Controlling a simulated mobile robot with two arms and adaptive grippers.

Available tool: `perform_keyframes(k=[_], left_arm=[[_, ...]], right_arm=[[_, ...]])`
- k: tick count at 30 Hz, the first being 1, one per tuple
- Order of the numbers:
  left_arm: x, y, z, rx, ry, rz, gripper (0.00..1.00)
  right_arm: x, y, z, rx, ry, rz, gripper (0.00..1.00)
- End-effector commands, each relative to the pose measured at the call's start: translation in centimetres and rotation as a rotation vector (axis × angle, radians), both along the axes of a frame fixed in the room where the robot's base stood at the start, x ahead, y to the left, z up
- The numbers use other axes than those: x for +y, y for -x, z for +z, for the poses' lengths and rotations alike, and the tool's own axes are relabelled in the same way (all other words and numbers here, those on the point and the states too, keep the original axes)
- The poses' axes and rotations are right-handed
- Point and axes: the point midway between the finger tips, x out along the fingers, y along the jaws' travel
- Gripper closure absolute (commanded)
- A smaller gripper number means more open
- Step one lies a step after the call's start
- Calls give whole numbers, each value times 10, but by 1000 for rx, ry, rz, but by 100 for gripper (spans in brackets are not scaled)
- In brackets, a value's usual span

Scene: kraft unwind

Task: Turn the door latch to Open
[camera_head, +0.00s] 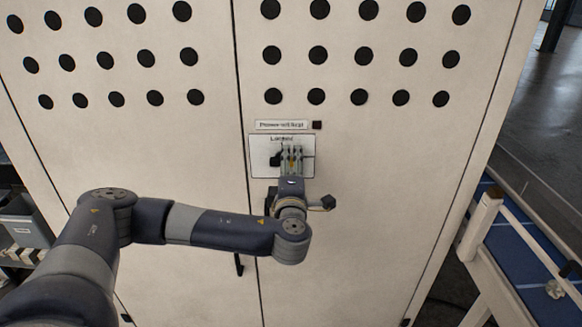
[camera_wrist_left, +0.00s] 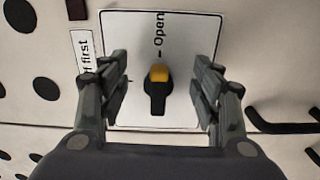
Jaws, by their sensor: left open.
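The door latch (camera_wrist_left: 157,92) is a black knob with a yellow end on a white plate (camera_wrist_left: 135,25) on the cabinet door. In the left wrist view its yellow end points up toward the printed word "Open". My left gripper (camera_wrist_left: 160,95) is open, with one finger on each side of the latch and a gap on both sides. In the head view my left gripper (camera_head: 292,158) is in front of the plate (camera_head: 305,141) and hides much of the latch. The word "Locked" is partly readable at the plate's top. My right gripper is not in view.
The pale cabinet doors (camera_head: 370,200) have rows of black round holes along the top. A small label (camera_head: 282,125) and dark square sit above the plate. A black handle (camera_head: 239,264) is low near the door seam. A blue-topped bench (camera_head: 515,270) stands at right, a grey bin (camera_head: 22,222) at left.

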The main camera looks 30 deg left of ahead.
Motion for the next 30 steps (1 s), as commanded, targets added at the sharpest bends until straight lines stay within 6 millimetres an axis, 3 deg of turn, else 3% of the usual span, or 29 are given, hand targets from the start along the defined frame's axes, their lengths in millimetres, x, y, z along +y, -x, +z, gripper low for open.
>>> perform_keyframes(k=[30], left_arm=[[-30,48,0,0,1,-1,41]], right_arm=[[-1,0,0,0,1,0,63]])
